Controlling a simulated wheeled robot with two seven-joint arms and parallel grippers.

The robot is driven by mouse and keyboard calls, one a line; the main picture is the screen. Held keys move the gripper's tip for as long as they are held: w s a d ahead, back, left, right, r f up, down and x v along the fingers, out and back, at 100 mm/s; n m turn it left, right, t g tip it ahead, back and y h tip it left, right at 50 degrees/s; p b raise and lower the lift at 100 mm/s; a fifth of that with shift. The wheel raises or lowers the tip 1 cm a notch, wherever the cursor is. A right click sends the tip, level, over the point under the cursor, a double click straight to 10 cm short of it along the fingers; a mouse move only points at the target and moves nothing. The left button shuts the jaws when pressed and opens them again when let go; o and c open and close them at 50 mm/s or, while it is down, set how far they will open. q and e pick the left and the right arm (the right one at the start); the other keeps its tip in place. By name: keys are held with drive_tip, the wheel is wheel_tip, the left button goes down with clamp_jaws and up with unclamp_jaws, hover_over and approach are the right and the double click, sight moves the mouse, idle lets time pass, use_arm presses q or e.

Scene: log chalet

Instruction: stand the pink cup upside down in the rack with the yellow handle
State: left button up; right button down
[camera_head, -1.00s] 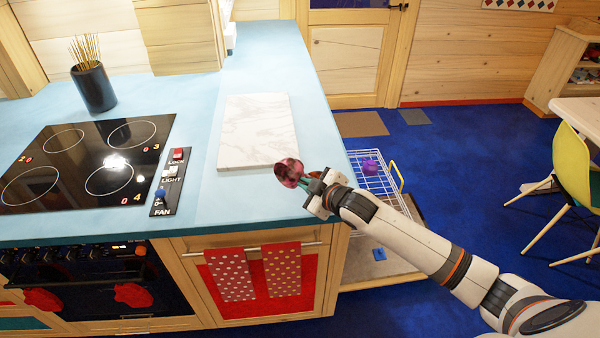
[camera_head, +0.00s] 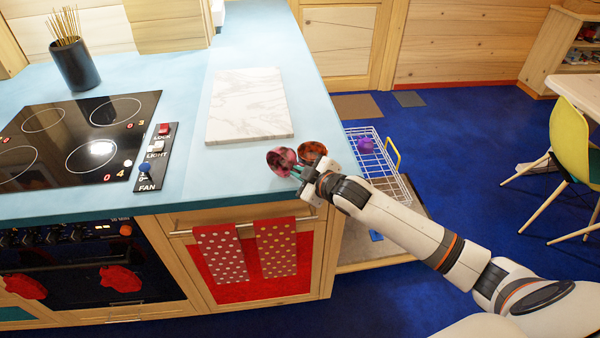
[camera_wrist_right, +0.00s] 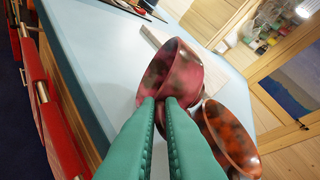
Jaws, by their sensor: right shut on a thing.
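The pink cup (camera_head: 281,161), mottled pink and dark, is in my right gripper (camera_head: 297,172) near the right edge of the blue counter. In the right wrist view the green fingers (camera_wrist_right: 170,101) are shut on the near side of the pink cup (camera_wrist_right: 168,72), which looks tilted. Whether it touches the counter is unclear. The white wire rack with the yellow handle (camera_head: 383,176) is lower, beyond the counter's right edge, partly hidden by my forearm. A purple thing (camera_head: 365,145) is in its far part. My left gripper is out of view.
An orange-brown mottled cup (camera_head: 312,152) is close beside the pink one; it also shows in the wrist view (camera_wrist_right: 232,140). A marble board (camera_head: 248,105) lies on the counter (camera_head: 215,185) behind them. A yellow chair (camera_head: 570,135) stands far right. Blue floor is open between rack and chair.

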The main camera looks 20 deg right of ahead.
drive_tip(key=c, duration=1.5)
unclamp_jaws()
drive_tip(key=b+v, duration=0.1)
drive_tip(key=v, duration=1.1)
drive_tip(key=shift+f, duration=0.1)
